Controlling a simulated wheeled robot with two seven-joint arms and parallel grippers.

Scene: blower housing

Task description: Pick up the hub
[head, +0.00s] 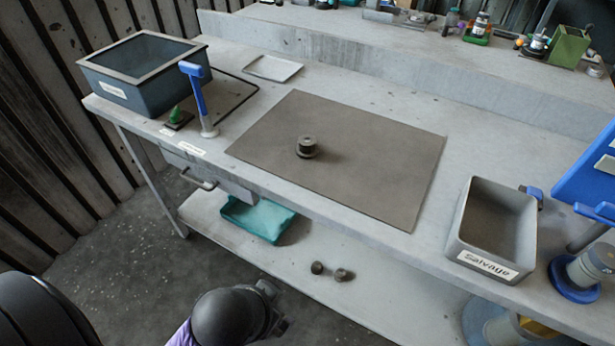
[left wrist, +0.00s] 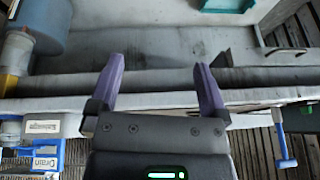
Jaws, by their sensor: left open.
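The hub (head: 307,146) is a small dark grey-brown flanged cylinder standing on the brown mat (head: 380,165) on the workbench. In the head view, part of my left arm shows low in the picture, in front of the bench and well short of the hub; its fingertips cannot be made out there. In the left wrist view my left gripper (left wrist: 158,68) is open, with two purple fingers apart and nothing between them. The hub cannot be made out in the left wrist view. My right gripper is not in view.
A labelled grey bin (head: 462,247) stands right of the mat. A dark blue bin (head: 120,92), a blue-topped upright tool (head: 197,95) and a flat light tray (head: 272,68) stand left. A teal tray (head: 258,219) and two small dark parts (head: 317,268) lie on the lower shelf.

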